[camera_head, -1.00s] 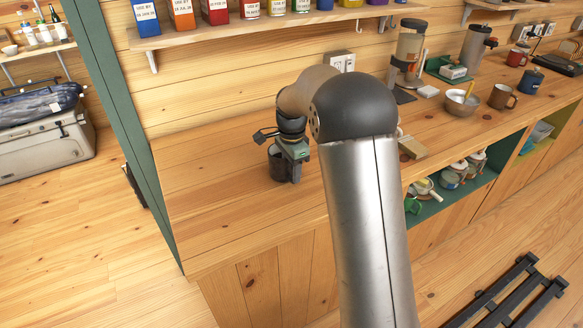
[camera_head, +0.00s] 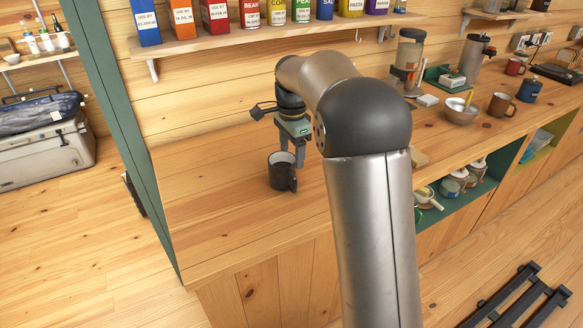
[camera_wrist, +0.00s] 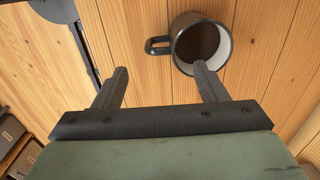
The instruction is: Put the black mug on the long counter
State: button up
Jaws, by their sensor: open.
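The black mug (camera_head: 281,173) stands upright on the left part of the long wooden counter (camera_head: 225,215) in the head view. In the wrist view the mug (camera_wrist: 203,42) shows its pale inside, with its handle pointing left. My gripper (camera_head: 292,158) is just above and behind the mug, pointing down. In the wrist view the fingers of my gripper (camera_wrist: 160,80) are spread apart with nothing between them. The right finger overlaps the mug's rim in that view; I cannot tell whether it touches.
A metal bowl (camera_head: 460,112), a brown mug (camera_head: 500,104) and a blue mug (camera_head: 529,90) stand farther right on the counter. A shelf with several boxes (camera_head: 215,14) is on the wall above. The counter around the black mug is clear.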

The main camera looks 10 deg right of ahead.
jog(key=s+r+n, duration=0.3)
jog(key=s+n, duration=0.4)
jog(key=s, duration=0.8)
jog(key=s+f+n, duration=0.4)
jog(key=s, duration=0.5)
jog(key=s+a+f+n, duration=0.1)
jog(key=s+f+n, duration=0.3)
jog(key=s, duration=0.6)
jog(key=shift+s, duration=0.3)
jog(key=shift+a, duration=0.1)
